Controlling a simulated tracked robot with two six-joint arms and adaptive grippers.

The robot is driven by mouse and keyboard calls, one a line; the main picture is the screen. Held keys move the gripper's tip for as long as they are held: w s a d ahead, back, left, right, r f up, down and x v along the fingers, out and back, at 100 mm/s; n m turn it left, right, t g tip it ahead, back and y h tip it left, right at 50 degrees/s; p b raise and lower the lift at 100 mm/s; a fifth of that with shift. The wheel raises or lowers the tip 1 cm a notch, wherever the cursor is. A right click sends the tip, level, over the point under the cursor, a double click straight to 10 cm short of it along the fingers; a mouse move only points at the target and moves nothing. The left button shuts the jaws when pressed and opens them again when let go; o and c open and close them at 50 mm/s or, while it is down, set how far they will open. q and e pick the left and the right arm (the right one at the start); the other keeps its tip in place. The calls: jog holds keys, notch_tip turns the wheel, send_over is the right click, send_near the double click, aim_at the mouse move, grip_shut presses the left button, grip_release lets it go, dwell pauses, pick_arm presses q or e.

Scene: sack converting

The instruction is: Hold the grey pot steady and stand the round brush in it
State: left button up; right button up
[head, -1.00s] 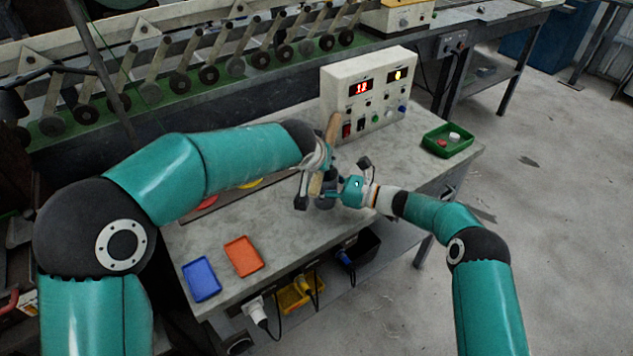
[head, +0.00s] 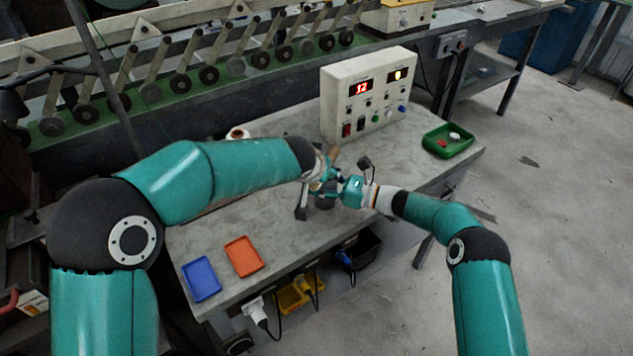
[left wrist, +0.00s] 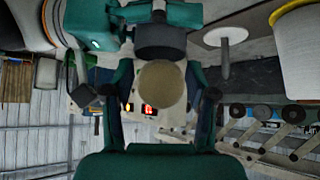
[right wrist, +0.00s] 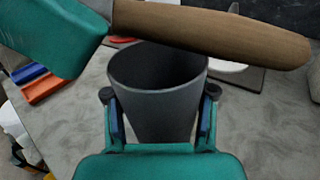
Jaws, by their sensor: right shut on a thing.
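The grey pot (head: 324,203) stands near the front edge of the bench. My right gripper (head: 341,194) is shut on it from the right. In the right wrist view the pot (right wrist: 158,85) shows an open rim between my right fingers (right wrist: 160,110). My left gripper (head: 318,187) is above and beside the pot, shut on the round brush (head: 334,156). The brush's wooden handle (right wrist: 215,32) slants across above the pot in the right wrist view. In the left wrist view the handle end (left wrist: 162,84) faces the camera between my left fingers (left wrist: 162,105). The bristles are hidden.
A control box (head: 366,95) stands behind the pot. A green tray (head: 448,141) with small items lies to the right. Blue (head: 201,279) and orange (head: 243,257) trays lie front left. A white roll (head: 237,133) is behind my left arm. The front-middle bench is clear.

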pick_arm(q)
jog(key=v, duration=1.2)
jog(key=shift+f, duration=0.2)
jog(key=w+r+g, duration=0.1)
jog(key=w+d+r+g+y, duration=0.1)
jog(key=g, duration=0.1)
jog(key=shift+w+r+g, duration=0.1)
jog(key=shift+w+g, duration=0.05)
jog(key=shift+g, duration=0.15)
jog(key=x, duration=0.6)
jog(key=shift+d+f, duration=0.15)
jog(key=shift+f, duration=0.15)
jog(key=shift+w+a+x, duration=0.1)
jog(key=shift+w+x, duration=0.1)
jog(key=shift+x, duration=1.35)
jog(key=shift+w+a+x, duration=0.1)
jog(key=shift+w+x, duration=0.05)
jog(key=shift+x, duration=1.4)
jog(key=shift+r, duration=0.2)
grip_shut()
